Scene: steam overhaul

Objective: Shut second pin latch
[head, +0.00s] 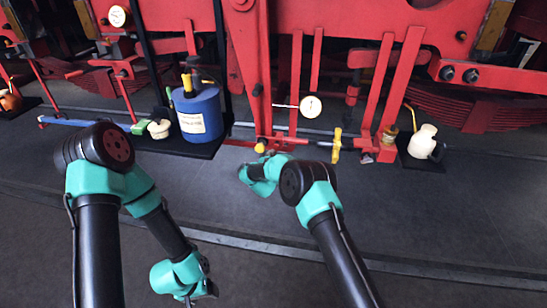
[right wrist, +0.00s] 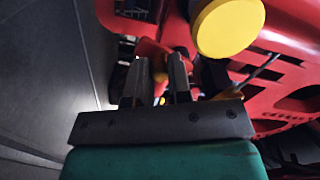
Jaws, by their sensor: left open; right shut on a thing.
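My right gripper (head: 258,168) is low at the front of the red frame, under a yellow knob (head: 260,148). In the right wrist view its two grey fingers (right wrist: 160,85) are closed around a small part of the pin latch (right wrist: 160,76), which shows yellow and red between them. Most of that part is hidden by the fingers. A large round yellow knob (right wrist: 230,26) is just above and right of the fingers. A second yellow handle (head: 337,145) stands upright farther right on the frame. My left gripper (head: 205,291) is open and empty, low over the floor.
A blue canister (head: 199,114) stands on a dark mat left of the frame. A cream jug (head: 423,142) stands at the right. A white round gauge (head: 310,106) is on the frame. The dark floor (head: 430,220) in front is clear.

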